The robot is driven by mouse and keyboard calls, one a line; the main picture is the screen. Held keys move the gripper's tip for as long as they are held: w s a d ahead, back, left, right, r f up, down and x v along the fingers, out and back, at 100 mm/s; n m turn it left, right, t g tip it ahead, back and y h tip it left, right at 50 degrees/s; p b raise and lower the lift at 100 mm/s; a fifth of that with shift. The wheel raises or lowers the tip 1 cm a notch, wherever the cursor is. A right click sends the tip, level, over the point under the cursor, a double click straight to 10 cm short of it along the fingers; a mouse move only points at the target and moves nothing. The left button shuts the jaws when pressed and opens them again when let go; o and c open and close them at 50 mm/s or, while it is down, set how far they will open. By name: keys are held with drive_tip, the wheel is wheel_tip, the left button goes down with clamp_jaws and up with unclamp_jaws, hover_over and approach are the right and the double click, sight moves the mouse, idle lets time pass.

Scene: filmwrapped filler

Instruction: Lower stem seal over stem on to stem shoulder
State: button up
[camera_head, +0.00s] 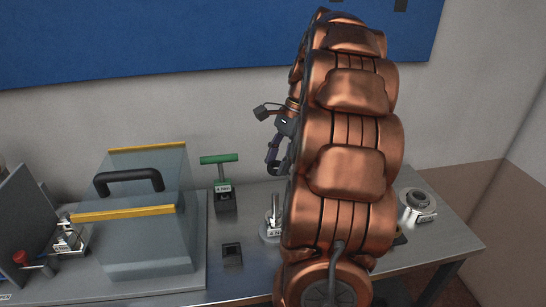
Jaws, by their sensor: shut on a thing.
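My gripper (274,166) is dark and hangs beside my copper arm, pointing down above the bench. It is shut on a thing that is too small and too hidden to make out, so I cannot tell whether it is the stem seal. A bright metal stem (275,208) stands upright on a pale round base with a small label, below my gripper. A clear gap shows between my gripper and the stem top. My arm hides the right side of the stem's base. I cannot make out the stem shoulder.
A clear box (150,235) with yellow edges and a black handle stands at left. A green T-handled tool (220,160) stands in a dark holder. A small dark square block (232,253) lies in front. A grey ring-shaped part (418,201) sits at right. My arm hides the bench's middle.

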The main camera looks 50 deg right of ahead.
drive_tip(key=shift+w+a, duration=0.1)
drive_tip(key=shift+a, duration=0.1)
drive_tip(key=b, duration=0.2)
hover_over(277, 198)
drive_tip(key=shift+w+d+f, duration=0.15)
drive_tip(key=shift+f, duration=0.85)
drive_tip(key=shift+w+d+f, duration=0.1)
drive_tip(key=shift+f, duration=0.85)
drive_tip(key=shift+w+d+f, duration=0.15)
drive_tip(key=shift+f, duration=0.85)
drive_tip(key=shift+f+b, duration=0.9)
drive_tip(key=shift+f, duration=2.6)
drive_tip(key=shift+r, duration=0.2)
